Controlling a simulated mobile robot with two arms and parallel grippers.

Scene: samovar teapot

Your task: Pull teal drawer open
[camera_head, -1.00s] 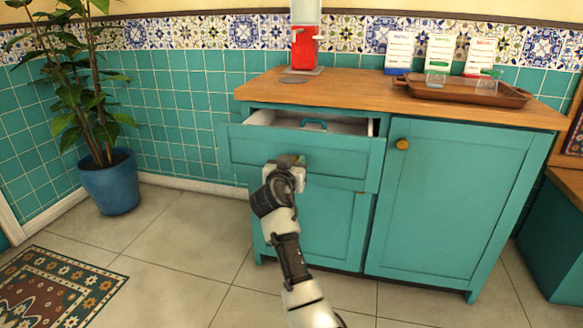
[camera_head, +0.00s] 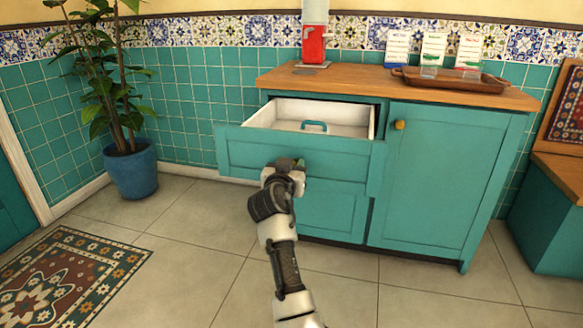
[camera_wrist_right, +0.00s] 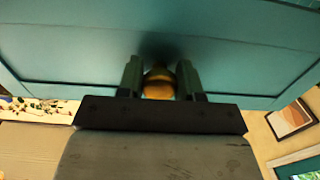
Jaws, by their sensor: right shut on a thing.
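The teal drawer (camera_head: 240,154) in the upper left of the teal cabinet is pulled well out, and its white inside shows. A small teal handle-shaped thing (camera_head: 314,127) lies inside it. My right gripper (camera_head: 287,164) is at the middle of the drawer front and hides the knob in the head view. In the right wrist view, the fingers of my right gripper (camera_wrist_right: 160,82) are on both sides of the brass knob (camera_wrist_right: 158,86), shut on it against the teal front (camera_wrist_right: 80,45). My left gripper is not in view.
A teal cabinet door with a brass knob (camera_head: 400,125) is at right, shut. The wooden top (camera_head: 350,80) holds a red and clear dispenser (camera_head: 314,42), cards and a brown tray (camera_head: 455,82). A potted plant (camera_head: 132,170) stands at left. Floor in front is mostly clear, with a rug (camera_head: 70,275).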

